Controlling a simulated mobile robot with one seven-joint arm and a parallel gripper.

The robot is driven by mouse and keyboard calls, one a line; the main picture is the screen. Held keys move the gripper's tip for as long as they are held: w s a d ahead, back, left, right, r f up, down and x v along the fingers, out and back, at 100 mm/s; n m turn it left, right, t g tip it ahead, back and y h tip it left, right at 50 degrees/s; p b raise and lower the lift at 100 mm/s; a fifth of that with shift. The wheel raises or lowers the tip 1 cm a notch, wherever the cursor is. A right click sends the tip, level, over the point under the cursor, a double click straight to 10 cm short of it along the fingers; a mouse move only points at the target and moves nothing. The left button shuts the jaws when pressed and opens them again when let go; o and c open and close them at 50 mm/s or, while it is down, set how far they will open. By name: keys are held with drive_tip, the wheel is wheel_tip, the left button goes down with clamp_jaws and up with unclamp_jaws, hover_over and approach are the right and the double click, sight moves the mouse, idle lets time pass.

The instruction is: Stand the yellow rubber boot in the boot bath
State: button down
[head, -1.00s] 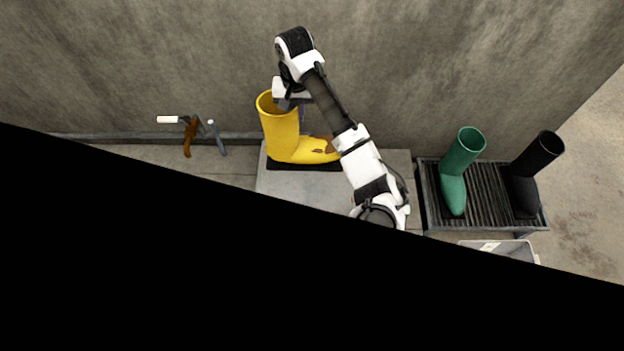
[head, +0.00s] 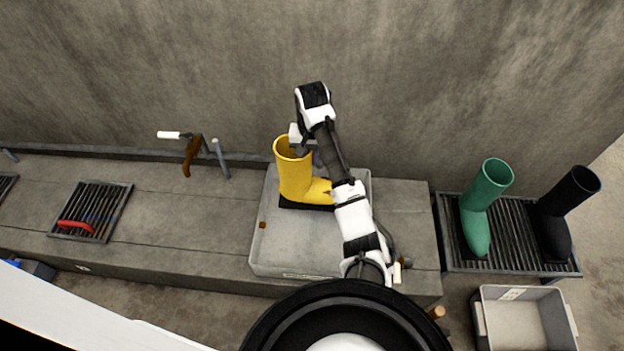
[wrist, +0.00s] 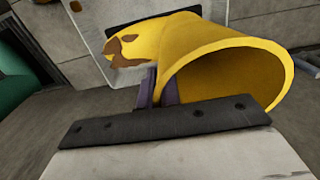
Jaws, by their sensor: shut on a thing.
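The yellow rubber boot (head: 292,178) is upright with a black sole, its toe pointing right, and a brown patch on it shows in the wrist view (wrist: 125,50). It is at the far end of the boot bath (head: 290,250), a shallow pale grey tray on the bench. The sole appears within the rim; I cannot tell whether it touches the floor of the bath. My gripper (wrist: 160,88) is shut on the boot's shaft near the open top. In the head view my arm hides part of the toe and the bath's right side.
A grated rack at right holds a green boot (head: 480,215) and a black boot (head: 560,215). A grey bin (head: 520,320) stands below it. Tools (head: 192,155) lean at the wall to the left. A concrete wall rises behind.

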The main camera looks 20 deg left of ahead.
drive_tip(key=shift+w+f+b, duration=0.1)
drive_tip(key=shift+f+b, duration=0.7)
drive_tip(key=shift+f, duration=2.7)
drive_tip(key=c, duration=1.6)
unclamp_jaws()
drive_tip(key=shift+f, duration=0.1)
wheel_tip(320, 180, up, 12)
drive_tip(key=p, duration=0.6)
drive_tip(key=shift+r, duration=0.2)
